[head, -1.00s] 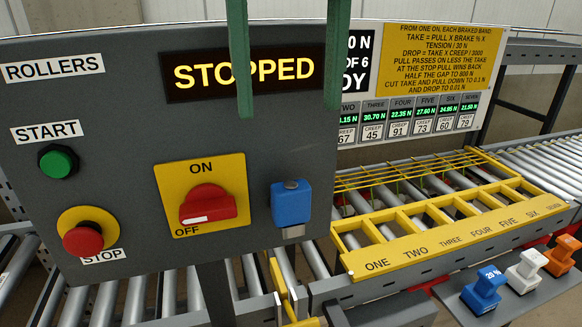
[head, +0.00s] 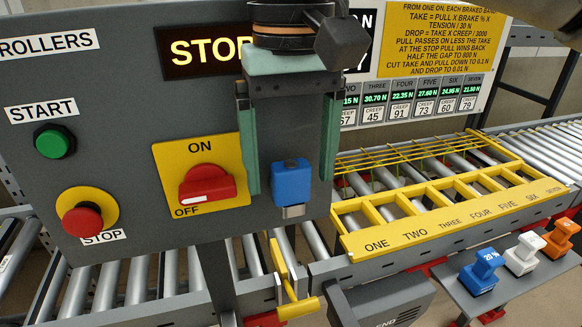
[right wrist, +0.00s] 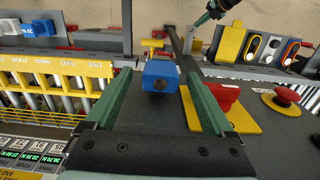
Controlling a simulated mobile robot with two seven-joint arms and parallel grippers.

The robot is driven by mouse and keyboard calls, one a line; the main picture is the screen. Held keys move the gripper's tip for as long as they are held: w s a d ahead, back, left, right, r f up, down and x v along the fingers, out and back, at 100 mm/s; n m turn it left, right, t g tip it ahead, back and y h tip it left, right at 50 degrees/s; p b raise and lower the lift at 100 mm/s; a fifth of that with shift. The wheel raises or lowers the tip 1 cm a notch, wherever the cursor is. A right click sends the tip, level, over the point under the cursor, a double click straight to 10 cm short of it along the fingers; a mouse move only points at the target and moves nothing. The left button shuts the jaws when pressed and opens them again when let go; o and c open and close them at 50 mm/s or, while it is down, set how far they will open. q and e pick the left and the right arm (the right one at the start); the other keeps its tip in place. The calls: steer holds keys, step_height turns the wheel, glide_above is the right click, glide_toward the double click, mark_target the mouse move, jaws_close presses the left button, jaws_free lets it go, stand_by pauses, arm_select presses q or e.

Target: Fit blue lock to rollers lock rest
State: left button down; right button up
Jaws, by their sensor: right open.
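The blue lock (head: 291,183) sits on the front of the grey rollers panel (head: 120,150), right of the red switch. A small silver piece (head: 293,211) shows just under it; I cannot tell whether this is the lock's shackle or the rest. My right gripper (head: 290,180) is open, with one green finger on each side of the lock. In the right wrist view the lock (right wrist: 161,76) lies between the fingers, with gaps on both sides. What looks like my left gripper (right wrist: 207,17) shows at the top there, its jaws unclear.
The red switch (head: 207,185) on its yellow plate is close to my right gripper's left finger. A green start button (head: 53,142) and a red stop button (head: 84,219) are further left. A yellow numbered rack (head: 450,222) and several coloured blocks, one blue (head: 481,272), stand right.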

steer(key=shift+f, duration=0.55)
jaws_close()
stand_by(1.0)
